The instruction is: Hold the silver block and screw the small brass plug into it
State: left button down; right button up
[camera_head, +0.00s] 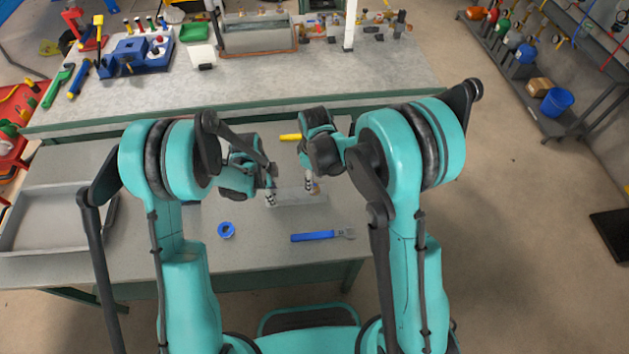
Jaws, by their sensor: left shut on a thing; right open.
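The silver block (292,198) lies on the near table, a low grey bar between my two grippers. My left gripper (270,198) is at the block's left end, shut on it. My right gripper (311,187) is open above the right part of the block, pointing down. A small brass-coloured spot, likely the brass plug (316,189), shows right by the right fingertips. It is too small to tell whether it sits in the block or how it is tilted.
A blue-handled wrench (322,236) and a blue ring (226,230) lie in front of the block. A yellow-handled tool (290,137) lies behind it. An empty grey tray (50,220) is at the left. A bench (330,75) with tools stands beyond.

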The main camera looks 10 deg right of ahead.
notch_tip(320, 180, up, 5)
jog(key=shift+r, duration=0.1)
pick_arm(q)
jog(key=c, duration=0.9)
grip_release()
jog(key=shift+o, duration=0.2)
notch_tip(320, 180, up, 12)
jog(key=a, duration=0.1)
jog(key=shift+a, duration=0.4)
